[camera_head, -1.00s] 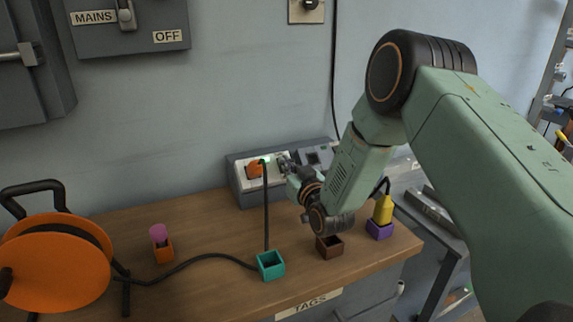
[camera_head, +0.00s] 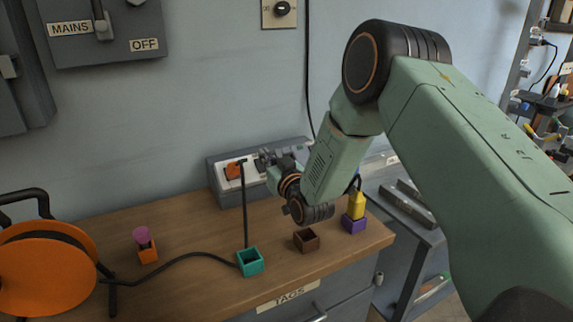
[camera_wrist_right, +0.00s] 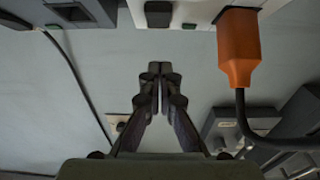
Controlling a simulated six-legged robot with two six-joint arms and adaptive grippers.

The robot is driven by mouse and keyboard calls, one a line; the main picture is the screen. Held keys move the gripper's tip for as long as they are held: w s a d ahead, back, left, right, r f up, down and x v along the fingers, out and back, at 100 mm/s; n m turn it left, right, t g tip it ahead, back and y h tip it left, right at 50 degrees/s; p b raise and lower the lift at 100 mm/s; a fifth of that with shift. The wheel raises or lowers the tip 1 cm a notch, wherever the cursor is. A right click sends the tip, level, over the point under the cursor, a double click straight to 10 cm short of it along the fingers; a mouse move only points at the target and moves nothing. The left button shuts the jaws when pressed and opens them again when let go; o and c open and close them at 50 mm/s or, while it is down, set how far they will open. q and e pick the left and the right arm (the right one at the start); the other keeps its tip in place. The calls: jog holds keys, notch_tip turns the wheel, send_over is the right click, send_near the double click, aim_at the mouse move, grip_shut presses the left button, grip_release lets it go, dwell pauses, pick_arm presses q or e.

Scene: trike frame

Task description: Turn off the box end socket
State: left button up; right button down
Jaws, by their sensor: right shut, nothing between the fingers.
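A grey socket box (camera_head: 222,196) stands against the wall at the back of the bench. Its left end has a white socket panel (camera_wrist_right: 202,10) with an orange plug (camera_head: 233,171) in it; the plug with its black cord also shows in the right wrist view (camera_wrist_right: 238,45). A dark rocker switch (camera_wrist_right: 158,13) sits beside the plug on that panel. My right gripper (camera_head: 262,157) is shut and empty, its tips close to the panel; in the right wrist view the closed fingertips (camera_wrist_right: 154,70) show just short of the switch. Contact cannot be told. My left gripper is not in view.
On the wooden bench (camera_head: 190,235) stand a teal box (camera_head: 250,263), a brown box (camera_head: 306,241), a purple box (camera_head: 354,224) holding a yellow piece, and an orange box (camera_head: 147,255) with a pink piece. An orange cable reel (camera_head: 40,275) is at left. A black cable crosses the bench.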

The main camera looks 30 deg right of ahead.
jog(key=s+r+p, duration=0.1)
jog(key=s+r, duration=0.1)
jog(key=s, duration=0.7)
jog(key=shift+s+a, duration=0.3)
jog(key=shift+s, duration=0.05)
